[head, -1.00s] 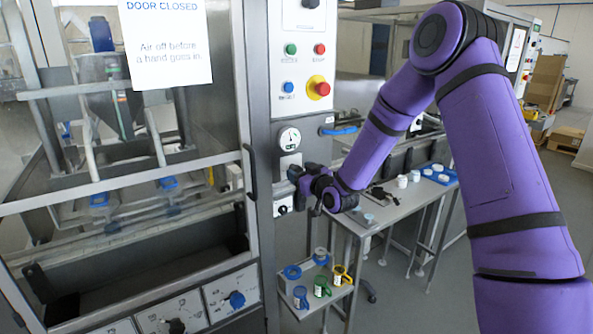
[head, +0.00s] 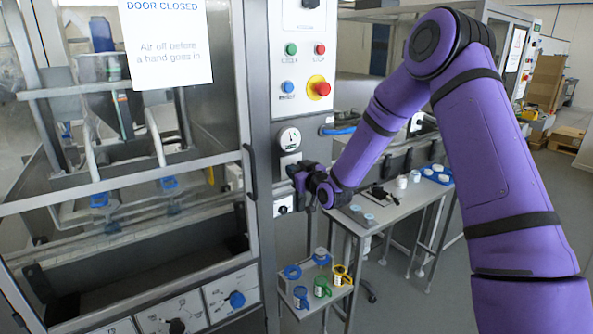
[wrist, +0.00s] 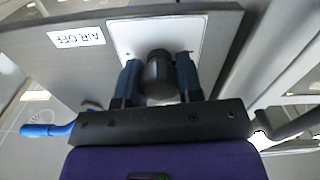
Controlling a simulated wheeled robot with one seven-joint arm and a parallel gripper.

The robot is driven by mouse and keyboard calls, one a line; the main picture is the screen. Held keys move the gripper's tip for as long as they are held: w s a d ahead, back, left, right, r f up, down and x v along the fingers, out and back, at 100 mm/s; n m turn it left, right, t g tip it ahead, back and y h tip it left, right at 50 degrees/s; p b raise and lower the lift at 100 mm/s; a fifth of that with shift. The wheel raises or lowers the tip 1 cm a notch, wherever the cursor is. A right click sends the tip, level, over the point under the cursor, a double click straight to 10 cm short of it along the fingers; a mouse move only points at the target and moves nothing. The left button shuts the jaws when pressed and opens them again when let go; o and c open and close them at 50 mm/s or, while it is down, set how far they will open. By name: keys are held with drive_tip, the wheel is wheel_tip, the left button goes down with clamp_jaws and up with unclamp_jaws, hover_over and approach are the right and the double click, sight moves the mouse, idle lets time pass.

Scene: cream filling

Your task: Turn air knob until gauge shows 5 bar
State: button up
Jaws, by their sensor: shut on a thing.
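The air knob (wrist: 160,76) is a dark round knob on a pale plate, seen in the wrist view. My gripper (wrist: 160,82) is shut on it, one blue-grey finger on each side. In the head view my gripper (head: 297,172) is at the panel just below the gauge, and hides the knob. The gauge (head: 289,138) is a white round dial with a dark needle on the grey column. The needle and the scale are too small to read in bar.
An "AIR OFF" label (wrist: 76,37) is beside the knob plate, with a blue handle (wrist: 47,130) nearby. Buttons and a red stop knob (head: 318,88) are above the gauge. A side table (head: 378,215) with small jars stands right of the column.

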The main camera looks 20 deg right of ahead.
drive_tip(key=shift+m, duration=0.3)
drive_tip(key=m, duration=0.6)
drive_tip(key=shift+d, duration=0.1)
drive_tip(key=m, duration=0.6)
drive_tip(key=shift+f+m, duration=0.1)
drive_tip(key=shift+m, duration=0.2)
drive_tip(key=o, duration=0.9)
drive_tip(key=shift+s+d, duration=0.1)
drive_tip(key=v, duration=1)
drive_tip(key=shift+s, duration=0.3)
